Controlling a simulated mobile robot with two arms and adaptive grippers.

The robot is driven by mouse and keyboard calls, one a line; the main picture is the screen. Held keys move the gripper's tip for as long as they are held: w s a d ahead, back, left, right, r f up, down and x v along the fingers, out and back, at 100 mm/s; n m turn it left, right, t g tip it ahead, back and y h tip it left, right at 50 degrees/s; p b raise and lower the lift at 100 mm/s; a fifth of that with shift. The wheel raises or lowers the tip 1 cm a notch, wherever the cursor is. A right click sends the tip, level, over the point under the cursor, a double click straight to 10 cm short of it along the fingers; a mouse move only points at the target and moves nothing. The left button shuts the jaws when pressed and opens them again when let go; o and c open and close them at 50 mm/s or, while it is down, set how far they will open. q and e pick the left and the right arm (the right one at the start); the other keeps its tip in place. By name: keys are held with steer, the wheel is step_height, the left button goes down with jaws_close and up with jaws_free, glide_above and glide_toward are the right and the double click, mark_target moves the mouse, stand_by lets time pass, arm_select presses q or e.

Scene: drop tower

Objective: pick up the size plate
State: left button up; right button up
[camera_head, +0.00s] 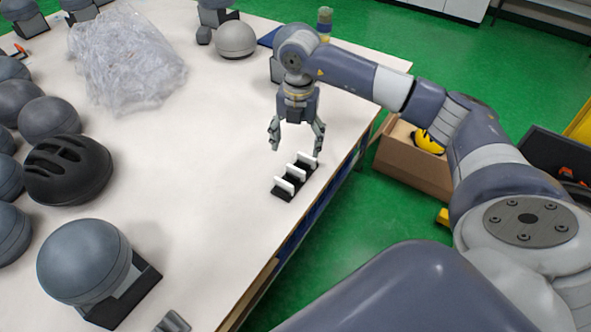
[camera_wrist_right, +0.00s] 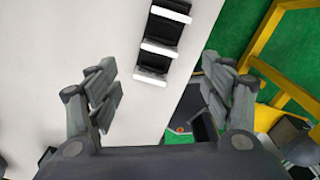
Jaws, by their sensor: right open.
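The size plates are white upright plates (camera_head: 284,187) standing in a small black rack (camera_head: 279,195) near the right edge of the white table. The rack also shows in the right wrist view (camera_wrist_right: 165,31), with white plate edges (camera_wrist_right: 157,48) across it. My right gripper (camera_head: 297,147) is open and empty, pointing down just behind the rack in the head view. In the right wrist view its spread fingers (camera_wrist_right: 163,88) leave the rack ahead, near the top middle, with no contact visible. My left gripper is not seen.
A black slotted helmet (camera_head: 68,170) and several grey headforms (camera_head: 84,260) stand on the table (camera_head: 190,200) at left. A clear plastic bag (camera_head: 125,60) lies behind. A cardboard box (camera_head: 412,168) stands right of the table. The table left of the rack is clear.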

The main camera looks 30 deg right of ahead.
mark_target(296, 168)
steer(key=m, duration=0.4)
steer(key=shift+a+f, duration=0.1)
steer(key=shift+f, duration=0.1)
step_height(296, 168, down, 11)
steer(key=b, duration=0.8)
steer(key=shift+w+r, duration=0.15)
steer(key=shift+r, duration=0.1)
steer(key=c, duration=0.9)
steer(key=shift+c, duration=0.2)
steer(key=shift+r, duration=0.1)
